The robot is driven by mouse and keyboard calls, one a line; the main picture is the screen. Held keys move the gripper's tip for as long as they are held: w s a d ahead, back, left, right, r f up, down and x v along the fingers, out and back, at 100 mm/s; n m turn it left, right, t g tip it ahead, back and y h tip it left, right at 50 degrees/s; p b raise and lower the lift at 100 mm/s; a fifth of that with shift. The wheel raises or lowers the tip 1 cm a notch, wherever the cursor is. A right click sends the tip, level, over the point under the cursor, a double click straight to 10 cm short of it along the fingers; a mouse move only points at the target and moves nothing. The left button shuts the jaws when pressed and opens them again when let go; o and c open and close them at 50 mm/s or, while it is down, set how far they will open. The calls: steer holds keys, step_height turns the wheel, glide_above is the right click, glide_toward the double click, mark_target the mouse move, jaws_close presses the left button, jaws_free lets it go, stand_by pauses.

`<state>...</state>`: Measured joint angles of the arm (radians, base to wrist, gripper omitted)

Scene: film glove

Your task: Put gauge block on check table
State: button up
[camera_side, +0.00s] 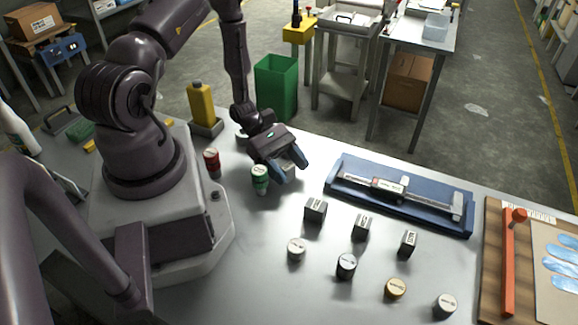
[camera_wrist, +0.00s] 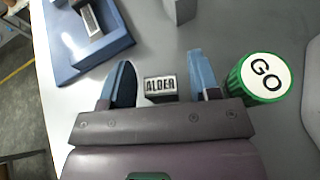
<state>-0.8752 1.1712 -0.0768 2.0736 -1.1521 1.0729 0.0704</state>
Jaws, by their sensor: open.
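My gripper (camera_side: 290,174) is open and points down low over the grey metal bench. A small steel block (camera_wrist: 160,88) with a dark label reading something like "ALBER" lies between its blue fingers, with a gap on each side. In the side view this block is mostly hidden by the fingers. More labelled steel blocks stand to the right: one (camera_side: 315,210), a second (camera_side: 361,227) and a third (camera_side: 408,243). I cannot tell which one is the gauge block, or which surface is the check table.
A green cylinder marked GO (camera_wrist: 262,78) stands close beside one finger, with a red cylinder (camera_side: 212,163) behind. A blue tray (camera_side: 340,194) holds a caliper (camera_side: 385,185). Several round pieces stand at the front. A board with an orange bar (camera_side: 511,262) is at the right.

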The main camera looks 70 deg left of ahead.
steer(key=v, duration=0.7)
steer(key=shift+a+r, duration=0.2)
steer(key=shift+r, duration=0.05)
steer(key=s+d+r+m+y, duration=0.1)
steer(key=d+r+m+y, duration=0.3)
steer(key=r+m, duration=0.3)
steer(key=s+d+r+m+y, duration=0.1)
steer(key=d+r+m+y, duration=0.3)
steer(key=r+m, duration=0.4)
steer(key=s+d+r+m+y, duration=0.1)
steer(key=d+r+m+y, duration=0.3)
steer(key=r, duration=1.1)
steer(key=m, duration=0.3)
steer(key=shift+s+r+y, duration=0.2)
steer(key=shift+s+y, duration=0.1)
steer(key=shift+s, duration=0.1)
